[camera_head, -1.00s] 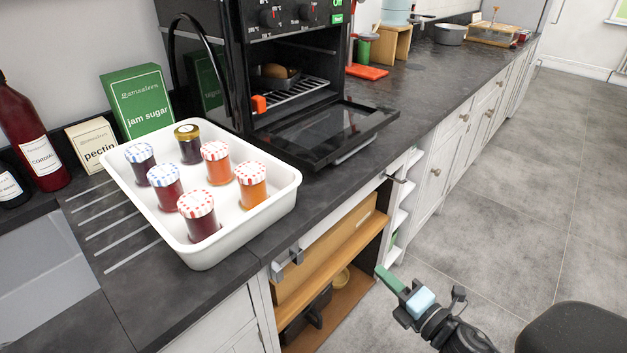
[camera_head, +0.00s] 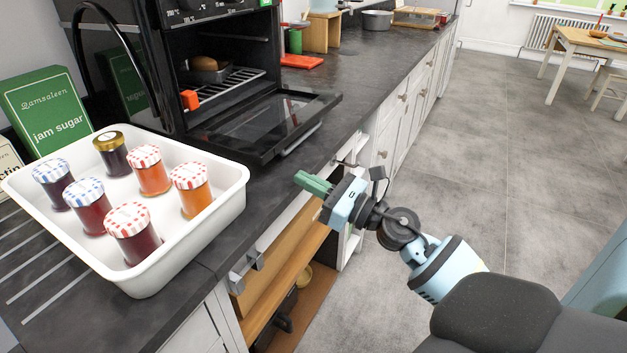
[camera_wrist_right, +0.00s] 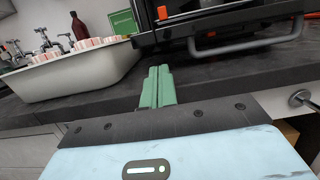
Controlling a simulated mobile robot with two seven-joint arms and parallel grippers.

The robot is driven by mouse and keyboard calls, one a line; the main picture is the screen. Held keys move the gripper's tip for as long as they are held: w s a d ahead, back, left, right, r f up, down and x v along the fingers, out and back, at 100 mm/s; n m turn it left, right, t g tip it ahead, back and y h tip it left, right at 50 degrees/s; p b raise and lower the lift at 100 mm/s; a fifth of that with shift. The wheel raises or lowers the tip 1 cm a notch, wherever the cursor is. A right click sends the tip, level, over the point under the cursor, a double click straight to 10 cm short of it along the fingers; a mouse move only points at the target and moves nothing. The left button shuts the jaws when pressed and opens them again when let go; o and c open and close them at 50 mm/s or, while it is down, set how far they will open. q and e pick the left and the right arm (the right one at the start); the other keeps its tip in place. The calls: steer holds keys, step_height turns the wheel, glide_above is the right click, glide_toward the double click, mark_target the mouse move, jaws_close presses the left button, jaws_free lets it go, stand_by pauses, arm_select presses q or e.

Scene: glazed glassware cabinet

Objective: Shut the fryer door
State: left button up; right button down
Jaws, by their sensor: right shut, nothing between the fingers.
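The black fryer (camera_head: 180,80) stands on the dark counter at the back left. Its glass door (camera_head: 262,125) is hinged down and lies open, flat, towards the counter's front edge. The door's bar handle (camera_head: 302,138) is along its front edge; it also shows in the right wrist view (camera_wrist_right: 245,48). A rack with a brown item (camera_head: 208,70) is inside. My right gripper (camera_head: 312,183) has green fingers, shut and empty, in front of the counter edge, below and apart from the door. In the right wrist view its fingertips (camera_wrist_right: 157,72) point towards the counter. My left gripper is not in view.
A white tray (camera_head: 238,178) with several jam jars stands left of the door. An orange clip-like piece (camera_head: 189,99) is at the fryer opening's left. Cabinet handles stick out below the counter edge.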

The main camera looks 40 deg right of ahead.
mark_target(281, 180)
steer(key=p+x, duration=0.1)
steer(key=x, duration=0.4)
steer(key=shift+w+r, duration=0.1)
steer(key=shift+w, duration=0.1)
steer(key=shift+w+a, duration=0.3)
steer(key=shift+w, duration=0.3)
steer(key=shift+r, duration=0.1)
